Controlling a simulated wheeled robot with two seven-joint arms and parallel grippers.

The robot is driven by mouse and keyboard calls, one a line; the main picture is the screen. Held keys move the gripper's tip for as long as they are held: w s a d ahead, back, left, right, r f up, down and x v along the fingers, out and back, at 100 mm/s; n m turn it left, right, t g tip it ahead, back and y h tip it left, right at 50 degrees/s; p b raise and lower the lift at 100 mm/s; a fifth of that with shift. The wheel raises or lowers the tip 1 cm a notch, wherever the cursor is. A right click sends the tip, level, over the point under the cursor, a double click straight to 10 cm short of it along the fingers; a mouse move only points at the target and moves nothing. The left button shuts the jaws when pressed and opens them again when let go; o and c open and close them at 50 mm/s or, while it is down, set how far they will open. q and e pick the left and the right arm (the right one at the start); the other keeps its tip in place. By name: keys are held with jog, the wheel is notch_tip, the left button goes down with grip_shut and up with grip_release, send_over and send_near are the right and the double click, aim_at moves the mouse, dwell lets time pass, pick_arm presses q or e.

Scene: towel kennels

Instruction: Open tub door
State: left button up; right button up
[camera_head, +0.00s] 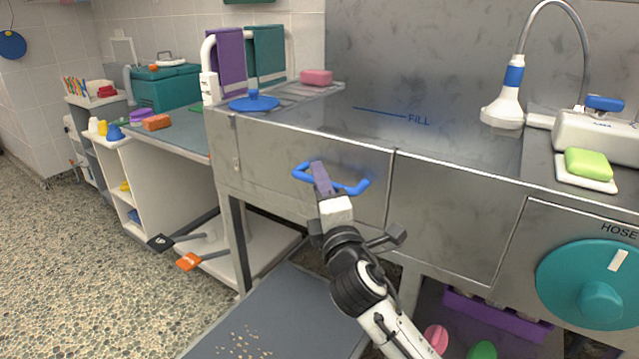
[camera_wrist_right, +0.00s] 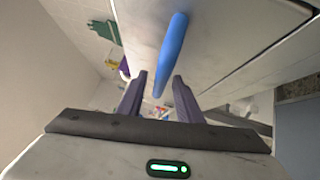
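The tub door (camera_head: 270,150) is a steel panel in the front of the metal tub, and it looks closed. A blue bar handle (camera_head: 358,187) is fixed to it; the handle also shows in the right wrist view (camera_wrist_right: 171,50). My right gripper (camera_head: 318,172) is at the handle. In the right wrist view its two fingers (camera_wrist_right: 159,78) stand apart, with the blue bar between or just in front of their tips. I see a gap on the bar's left side; contact on the right is unclear. My left gripper is not in view.
A grey mat or platform (camera_head: 285,320) with scattered kibble lies below the door. A teal hose dial (camera_head: 600,285) sits on the tub front at right. White shelving (camera_head: 155,185) stands at left. Two bars with black (camera_head: 160,243) and orange (camera_head: 189,262) ends stick out low.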

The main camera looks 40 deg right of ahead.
jog(key=shift+w+d, duration=0.2)
jog(key=shift+w, duration=0.25)
jog(key=shift+c, duration=0.4)
grip_shut()
jog(key=shift+a, duration=0.1)
